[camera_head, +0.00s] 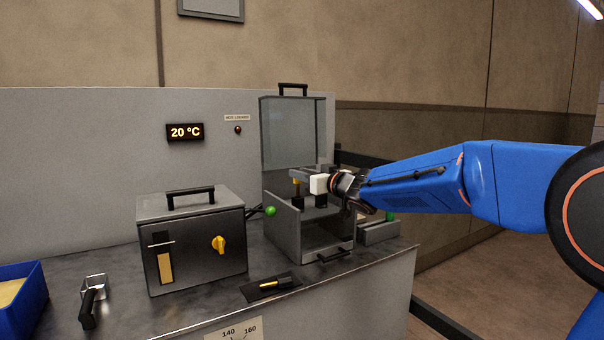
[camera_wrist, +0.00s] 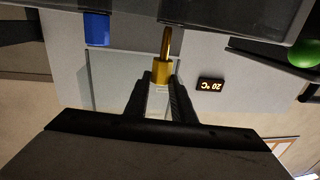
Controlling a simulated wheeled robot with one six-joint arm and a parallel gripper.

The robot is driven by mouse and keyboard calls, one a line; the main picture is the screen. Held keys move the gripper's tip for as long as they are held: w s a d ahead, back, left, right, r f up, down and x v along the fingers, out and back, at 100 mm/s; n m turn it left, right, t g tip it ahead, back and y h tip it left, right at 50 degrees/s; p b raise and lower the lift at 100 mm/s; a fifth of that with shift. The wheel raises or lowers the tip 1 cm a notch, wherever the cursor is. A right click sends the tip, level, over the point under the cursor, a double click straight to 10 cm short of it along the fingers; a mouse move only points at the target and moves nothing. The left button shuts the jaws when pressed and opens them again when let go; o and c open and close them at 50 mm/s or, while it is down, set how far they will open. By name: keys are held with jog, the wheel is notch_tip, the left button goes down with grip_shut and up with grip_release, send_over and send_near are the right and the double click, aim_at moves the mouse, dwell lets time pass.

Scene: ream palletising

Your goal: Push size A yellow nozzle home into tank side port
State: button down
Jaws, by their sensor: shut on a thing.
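My gripper (camera_head: 309,188) is at the front of the metal machine (camera_head: 285,232), below its clear raised guard (camera_head: 291,135). In the wrist view my gripper (camera_wrist: 162,82) is shut on the yellow nozzle (camera_wrist: 162,72), with a dark jaw on each side. The nozzle's narrow end points to the top of that picture and overlaps the edge of a grey surface (camera_wrist: 240,14). I cannot make out the side port.
A metal box (camera_head: 195,250) with a yellow knob stands to the left. A dark tray (camera_head: 270,287) with a yellow piece lies in front. A blue bin (camera_head: 22,300) and a handled metal tool (camera_head: 93,298) are at the far left. A green ball knob (camera_head: 270,211) sits beside the machine.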

jog(key=shift+f, duration=2.4)
jog(key=c, duration=1.4)
grip_release()
jog(key=shift+c, duration=0.2)
jog(key=v, duration=1.7)
jog(key=shift+d, duration=0.25)
jog(key=shift+s, duration=0.15)
